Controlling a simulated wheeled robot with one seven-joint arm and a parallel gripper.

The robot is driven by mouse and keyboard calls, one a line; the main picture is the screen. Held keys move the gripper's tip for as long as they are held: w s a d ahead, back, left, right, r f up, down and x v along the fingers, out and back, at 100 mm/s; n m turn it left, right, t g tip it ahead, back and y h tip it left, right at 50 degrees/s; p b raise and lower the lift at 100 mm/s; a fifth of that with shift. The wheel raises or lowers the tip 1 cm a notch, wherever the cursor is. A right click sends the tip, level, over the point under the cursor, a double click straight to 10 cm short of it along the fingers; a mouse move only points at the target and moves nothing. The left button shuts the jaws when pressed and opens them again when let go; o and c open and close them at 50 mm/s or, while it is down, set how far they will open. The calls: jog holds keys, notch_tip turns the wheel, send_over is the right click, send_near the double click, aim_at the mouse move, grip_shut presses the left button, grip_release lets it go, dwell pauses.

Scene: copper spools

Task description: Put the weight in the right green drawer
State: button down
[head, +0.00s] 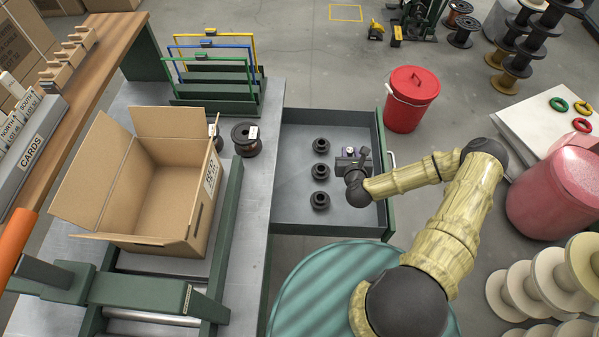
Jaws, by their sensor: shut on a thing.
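The green drawer (293,185) at the right side of the bench is pulled out. Its grey floor is in view, with three black spool-like pieces (320,171) in a column near its middle. My gripper (350,158) is over the right part of the drawer, inside its outline and pointing down. It is shut on the weight, which is mostly hidden by the gripper. I cannot tell whether the weight touches the drawer floor.
An open cardboard box (160,190) stands on the bench, with a dark copper spool (245,139) beside it. A red bin (411,98) stands beyond the drawer's right side. A round teal surface (315,285) is in front. The drawer's left floor is clear.

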jog(key=shift+w+a+f+b, duration=0.1)
jog(key=shift+w+a+b, duration=0.1)
jog(key=shift+b, duration=0.1)
jog(key=w+a+r+n+y+b, duration=0.2)
jog(key=a+b, duration=0.5)
jog(key=a, duration=0.2)
jog(key=w+a+r+n+g+y+b, duration=0.1)
jog(key=w+a+r+n+y+b, duration=0.1)
jog(key=a+b, duration=0.5)
jog(key=w+a, duration=0.1)
jog(key=a, duration=0.1)
jog(key=shift+a+y+b, duration=0.35)
jog(key=shift+y+b, duration=0.05)
send_over(294, 167)
notch_tip(294, 167, down, 14)
jog(key=shift+a+r+b, duration=0.1)
jog(key=shift+r+b, duration=0.15)
jog(key=shift+b, duration=0.15)
jog(key=shift+f, duration=0.1)
jog(key=shift+f, duration=2.15)
jog(key=shift+f, duration=0.1)
